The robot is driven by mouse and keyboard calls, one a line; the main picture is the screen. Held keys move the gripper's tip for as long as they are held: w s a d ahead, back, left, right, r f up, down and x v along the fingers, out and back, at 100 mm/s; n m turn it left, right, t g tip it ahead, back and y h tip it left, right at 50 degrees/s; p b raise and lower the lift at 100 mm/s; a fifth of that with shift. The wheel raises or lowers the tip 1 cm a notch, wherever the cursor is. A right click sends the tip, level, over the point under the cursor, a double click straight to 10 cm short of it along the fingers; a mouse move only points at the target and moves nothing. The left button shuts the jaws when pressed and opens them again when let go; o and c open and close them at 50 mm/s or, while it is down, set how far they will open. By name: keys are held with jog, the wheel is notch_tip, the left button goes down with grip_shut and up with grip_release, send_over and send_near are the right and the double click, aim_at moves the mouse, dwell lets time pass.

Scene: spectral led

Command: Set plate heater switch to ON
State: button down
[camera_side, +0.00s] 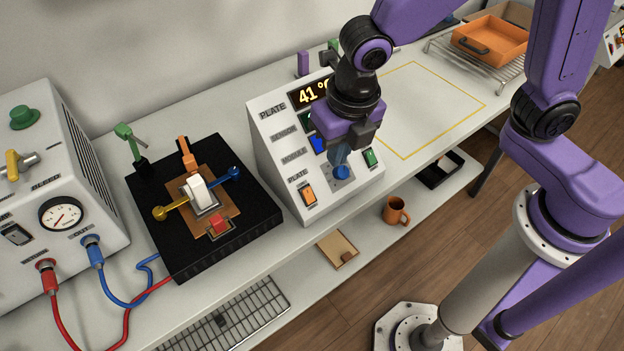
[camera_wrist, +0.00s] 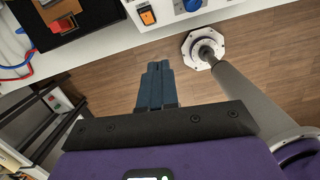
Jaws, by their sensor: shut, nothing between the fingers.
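The plate heater switch is an orange rocker (camera_side: 309,195) low on the sloped face of the white control box (camera_side: 264,150), under a label reading PLATE. In the wrist view the orange rocker (camera_wrist: 147,16) is at the top edge, above my fingertips in the picture. I cannot tell which way it is tipped. My gripper (camera_side: 340,158) is shut and empty, pointing down in front of the box face near a blue knob (camera_side: 342,173). In the wrist view the closed fingers (camera_wrist: 157,66) appear over the floor, apart from the rocker. My gripper hides part of the panel.
A green rocker (camera_side: 369,157) is right of the blue knob. The display reads 41 (camera_side: 311,95). An orange mug (camera_side: 396,211) sits on the lower shelf. A yellow-outlined area (camera_side: 430,105) is clear.

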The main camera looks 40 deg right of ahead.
jog(key=a+n, duration=0.1)
send_near(310, 192)
notch_tip(310, 192, down, 3)
jog(key=s, duration=0.3)
jog(key=w+f, duration=0.2)
jog(key=shift+w, duration=0.4)
jog(key=shift+w+f, duration=0.4)
jog(key=shift+w, duration=0.15)
